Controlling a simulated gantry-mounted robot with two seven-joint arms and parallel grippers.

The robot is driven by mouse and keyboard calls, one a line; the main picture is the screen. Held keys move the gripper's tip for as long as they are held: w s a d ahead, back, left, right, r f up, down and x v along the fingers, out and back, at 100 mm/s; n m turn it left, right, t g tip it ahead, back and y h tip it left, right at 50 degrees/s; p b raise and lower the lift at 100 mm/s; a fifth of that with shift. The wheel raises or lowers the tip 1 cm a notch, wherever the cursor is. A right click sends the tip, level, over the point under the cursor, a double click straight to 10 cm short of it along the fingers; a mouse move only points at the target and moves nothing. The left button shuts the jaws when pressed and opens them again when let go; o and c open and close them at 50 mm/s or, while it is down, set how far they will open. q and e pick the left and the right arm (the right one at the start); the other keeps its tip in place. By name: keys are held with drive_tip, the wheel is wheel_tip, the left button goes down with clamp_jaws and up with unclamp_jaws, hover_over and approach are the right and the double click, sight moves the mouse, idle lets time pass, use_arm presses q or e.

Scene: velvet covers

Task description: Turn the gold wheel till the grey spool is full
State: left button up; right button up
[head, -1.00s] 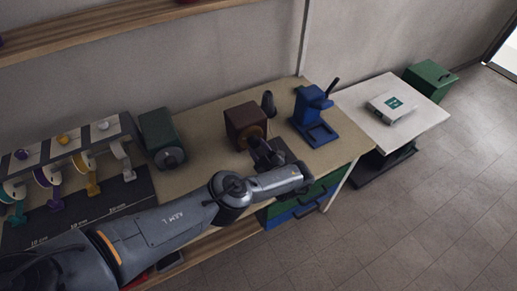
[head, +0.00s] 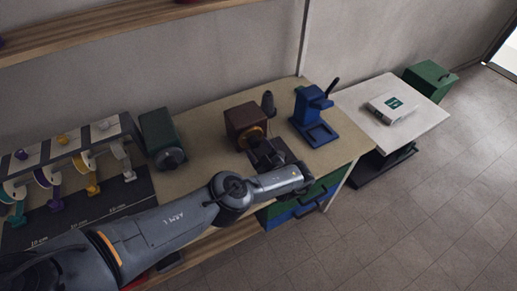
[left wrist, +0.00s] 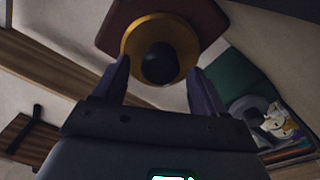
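The gold wheel (head: 246,134) is on the front of a brown box (head: 240,117) on the workbench. In the left wrist view the gold wheel (left wrist: 133,46) faces me, with a dark round knob (left wrist: 159,64) in front of it. My left gripper (head: 261,148) is close in front of the wheel. Its fingers (left wrist: 160,83) are apart, with the knob between their tips in that view; I cannot tell whether they touch it. The grey spool (head: 120,150) appears to be the pale one at the right end of the rack at left. My right gripper is out of view.
A green machine (head: 158,134) stands between the rack and the brown box. A blue press (head: 312,112) stands right of the box. A white side table (head: 428,117) holds a white box (head: 391,108). Bare bench shows between the machines.

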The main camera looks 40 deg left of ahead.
use_arm(q)
drive_tip(key=shift+s+d+r+p, duration=0.1)
drive_tip(key=shift+s+d+p, duration=0.1)
drive_tip(key=shift+d+p, duration=0.25)
drive_tip(key=p+v, duration=0.1)
drive_tip(key=v, duration=0.7)
drive_tip(key=shift+p, duration=0.4)
drive_tip(key=shift+v, duration=0.95)
